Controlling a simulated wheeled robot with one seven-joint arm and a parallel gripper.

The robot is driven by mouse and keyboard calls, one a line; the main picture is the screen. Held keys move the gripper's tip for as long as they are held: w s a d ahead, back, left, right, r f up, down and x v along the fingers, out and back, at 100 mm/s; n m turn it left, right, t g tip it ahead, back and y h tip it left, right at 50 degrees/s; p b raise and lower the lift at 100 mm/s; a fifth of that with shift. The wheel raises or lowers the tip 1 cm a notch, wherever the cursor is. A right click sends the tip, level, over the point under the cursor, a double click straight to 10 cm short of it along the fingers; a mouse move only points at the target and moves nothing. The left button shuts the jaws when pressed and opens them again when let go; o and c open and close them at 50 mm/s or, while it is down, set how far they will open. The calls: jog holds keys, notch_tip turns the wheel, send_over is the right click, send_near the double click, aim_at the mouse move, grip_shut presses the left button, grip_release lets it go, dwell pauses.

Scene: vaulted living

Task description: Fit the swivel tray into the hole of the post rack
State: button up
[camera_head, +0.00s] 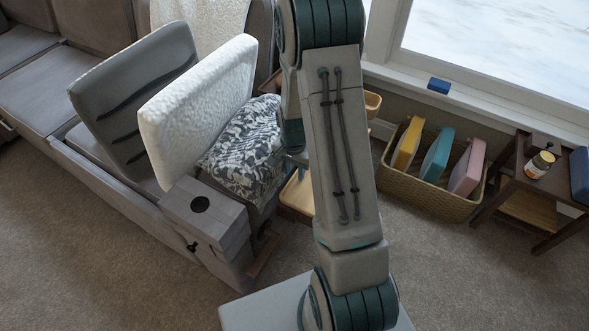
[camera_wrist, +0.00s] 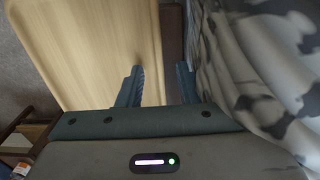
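A light wooden tray (camera_head: 297,196) shows in the head view just left of my arm, partly hidden by it. In the wrist view a pale wooden board (camera_wrist: 90,40), likely this tray, fills the upper left. My gripper (camera_wrist: 160,80) is open. Its left finger lies over the board and its right finger is just past the board's right edge. Nothing visibly fills the gap; contact cannot be told. A grey block (camera_head: 205,215) with a dark round hole (camera_head: 200,204) in its top, likely the post rack, stands at the sofa's near end. My arm mostly hides the gripper in the head view.
A black-and-white patterned cushion (camera_head: 240,148) is close beside the gripper, also in the wrist view (camera_wrist: 265,60). White (camera_head: 197,110) and grey (camera_head: 135,85) cushions stand behind the block. A wicker basket (camera_head: 430,195) and side table (camera_head: 525,185) are right. Carpet in front is clear.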

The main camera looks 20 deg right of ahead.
notch_tip(320, 180, up, 14)
jog(key=p, duration=0.2)
jog(key=shift+w, duration=0.15)
jog(key=shift+a+f, duration=0.1)
dwell(0.5)
